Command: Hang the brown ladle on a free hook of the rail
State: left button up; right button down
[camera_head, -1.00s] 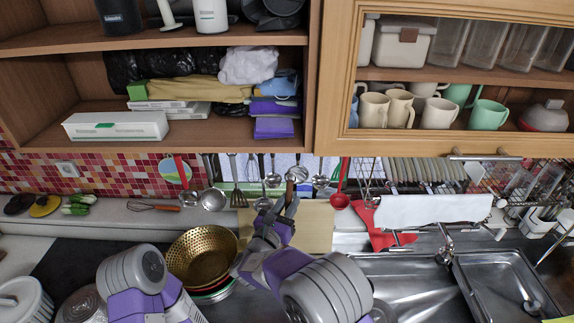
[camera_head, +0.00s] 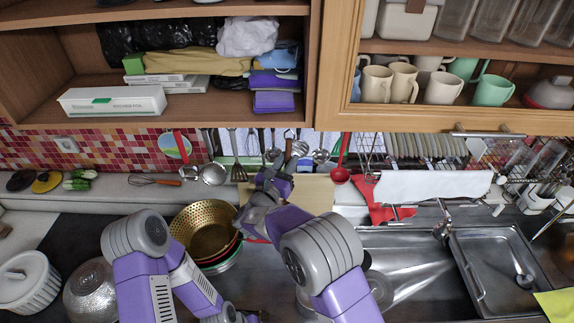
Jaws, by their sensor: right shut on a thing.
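My right gripper (camera_head: 272,174) is in front of the rail, near its middle, and is shut on the brown ladle. The ladle's narrow brown part (camera_head: 289,147) shows just above and right of the fingers, among the hanging utensils. The rest of the ladle is small or hidden by the gripper, and I cannot tell whether it touches a hook. The rail itself is mostly hidden under the cabinets. My left arm is at the lower left; its gripper is not clearly in view.
A silver ladle (camera_head: 213,174), a slotted turner (camera_head: 238,172) and a red ladle (camera_head: 341,175) hang close by. The wooden cabinet (camera_head: 420,119) overhangs the rail. A gold colander (camera_head: 204,228) stands below, left of my right arm. The sink (camera_head: 400,285) lies at right.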

pick_arm(q)
jog(key=shift+r+p, duration=0.45)
jog(key=shift+r, duration=0.05)
jog(key=shift+f+b, duration=0.8)
pick_arm(e)
jog(key=shift+w+f, duration=0.2)
jog(key=shift+w, duration=0.8)
jog(key=shift+w+f, duration=0.25)
jog(key=shift+w, duration=0.75)
jog(key=shift+w+f, duration=0.2)
jog(key=shift+w, duration=0.8)
